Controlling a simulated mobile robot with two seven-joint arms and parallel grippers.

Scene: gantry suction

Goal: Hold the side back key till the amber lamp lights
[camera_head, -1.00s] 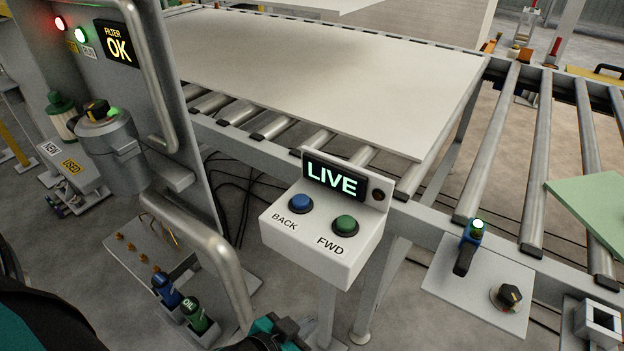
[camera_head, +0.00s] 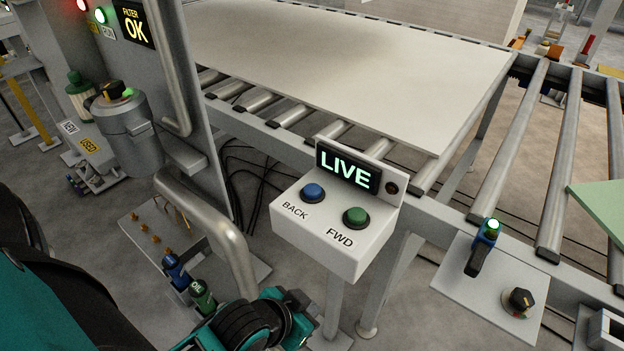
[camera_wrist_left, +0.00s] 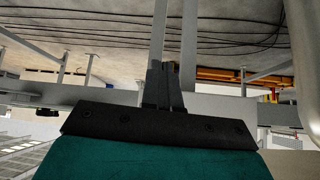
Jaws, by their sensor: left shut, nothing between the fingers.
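The white control box (camera_head: 330,236) stands on a post in the middle of the head view. It carries a blue BACK key (camera_head: 313,192), a green FWD key (camera_head: 355,217) and a lit LIVE display (camera_head: 347,170). A small dark brown lamp (camera_head: 392,188) beside the display looks unlit. My left gripper (camera_head: 310,318) is below the box in the head view, apart from both keys. In the left wrist view its fingers (camera_wrist_left: 163,85) are together and empty. My right gripper is not in view.
A large pale board (camera_head: 370,75) lies on the rollers behind. A plate with a knob (camera_head: 518,302) and a blue lit switch (camera_head: 485,242) is at right.

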